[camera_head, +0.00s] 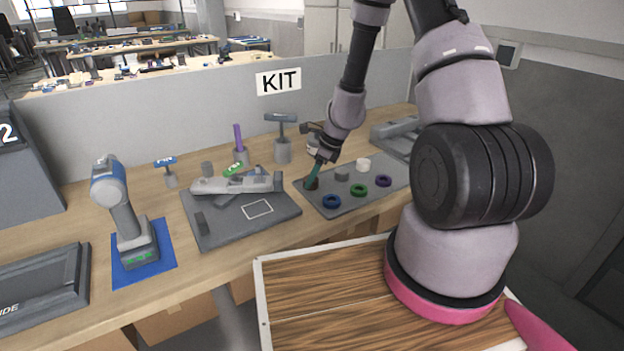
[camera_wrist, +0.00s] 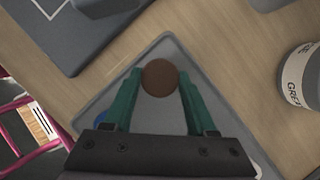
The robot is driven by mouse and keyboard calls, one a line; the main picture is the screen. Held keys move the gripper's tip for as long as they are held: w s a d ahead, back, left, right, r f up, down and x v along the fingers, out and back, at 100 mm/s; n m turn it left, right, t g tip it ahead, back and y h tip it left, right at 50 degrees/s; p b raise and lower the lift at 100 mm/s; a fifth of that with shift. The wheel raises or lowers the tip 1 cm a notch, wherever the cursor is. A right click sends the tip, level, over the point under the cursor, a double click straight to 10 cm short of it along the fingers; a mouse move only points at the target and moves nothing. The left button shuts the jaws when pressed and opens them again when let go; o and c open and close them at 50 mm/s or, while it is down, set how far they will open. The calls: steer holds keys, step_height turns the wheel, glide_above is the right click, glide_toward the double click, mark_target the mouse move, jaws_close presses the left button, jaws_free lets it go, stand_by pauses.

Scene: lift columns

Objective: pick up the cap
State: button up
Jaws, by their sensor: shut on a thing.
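The cap is a small round brown piece (camera_wrist: 160,77), seen from above between the two green fingers of my gripper (camera_wrist: 160,84) in the wrist view. The fingers touch it on both sides, so my gripper is shut on it. In the head view my gripper (camera_head: 314,175) points down at the left corner of the grey tray (camera_head: 330,211), and the dark brown cap (camera_head: 311,184) shows at its fingertips. I cannot tell whether the cap rests on the tray or is slightly above it.
The tray also holds a blue ring (camera_head: 332,201), a green ring (camera_head: 358,190), a purple ring (camera_head: 383,181), a white cap (camera_head: 363,164) and a grey cap (camera_head: 342,174). A dark mat (camera_head: 225,228) lies left of it. A drill (camera_head: 122,210) stands further left.

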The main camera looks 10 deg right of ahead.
step_height(320, 180, up, 12)
steer(key=shift+f, duration=0.25)
stand_by(0.4)
